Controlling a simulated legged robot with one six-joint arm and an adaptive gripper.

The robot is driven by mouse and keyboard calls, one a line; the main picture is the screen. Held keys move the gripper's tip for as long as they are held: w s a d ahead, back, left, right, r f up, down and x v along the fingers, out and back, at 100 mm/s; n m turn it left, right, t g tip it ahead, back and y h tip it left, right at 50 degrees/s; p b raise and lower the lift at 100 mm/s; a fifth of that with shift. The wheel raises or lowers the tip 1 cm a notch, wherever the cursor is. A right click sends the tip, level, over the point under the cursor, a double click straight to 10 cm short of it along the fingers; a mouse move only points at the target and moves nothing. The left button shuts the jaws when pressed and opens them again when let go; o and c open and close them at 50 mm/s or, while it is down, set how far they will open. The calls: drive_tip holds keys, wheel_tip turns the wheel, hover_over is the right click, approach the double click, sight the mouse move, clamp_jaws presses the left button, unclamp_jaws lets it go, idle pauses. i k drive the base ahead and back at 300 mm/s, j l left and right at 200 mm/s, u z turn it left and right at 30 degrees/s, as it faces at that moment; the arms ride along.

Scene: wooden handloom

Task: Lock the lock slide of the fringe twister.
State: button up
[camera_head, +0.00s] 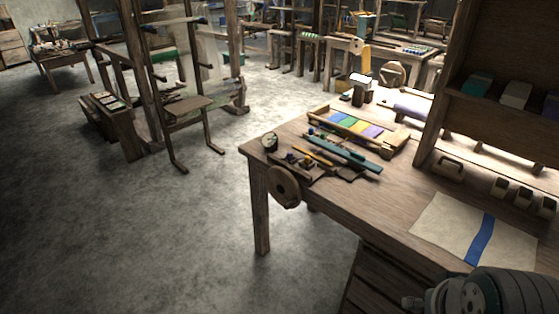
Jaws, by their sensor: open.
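I cannot tell for certain which thing is the fringe twister, and no lock slide can be made out at this size. A cluster of small tools lies at the near left corner of the wooden table (390,200). Among them are a long teal bar (343,152) and a small round dial-like piece (269,142). A round wooden disc (284,187) sits at the table's front edge below them. Dark rounded parts of my own arm show at the bottom right, apart from these tools. My gripper is not visible.
A wooden tray with coloured blocks (355,125) lies behind the tools. A pale cloth with a blue stripe (480,233) lies on the table's right part. A wooden shelf (436,90) rises at the right. Open grey floor (150,230) lies to the left.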

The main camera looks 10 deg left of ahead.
sight(358, 162)
drive_tip(key=i+j, duration=0.15)
drive_tip(key=j, duration=0.2)
drive_tip(key=i+j+z, duration=0.1)
drive_tip(key=j, duration=0.2)
drive_tip(key=i+j, duration=0.2)
drive_tip(key=j, duration=0.15)
drive_tip(key=i+j+z, duration=0.1)
drive_tip(key=j, duration=0.25)
drive_tip(key=i+j+z, duration=0.1)
drive_tip(key=j, duration=0.25)
drive_tip(key=i+j+z, duration=0.1)
drive_tip(key=i, duration=0.3)
drive_tip(key=i+j+z, duration=0.1)
drive_tip(key=i+j, duration=0.3)
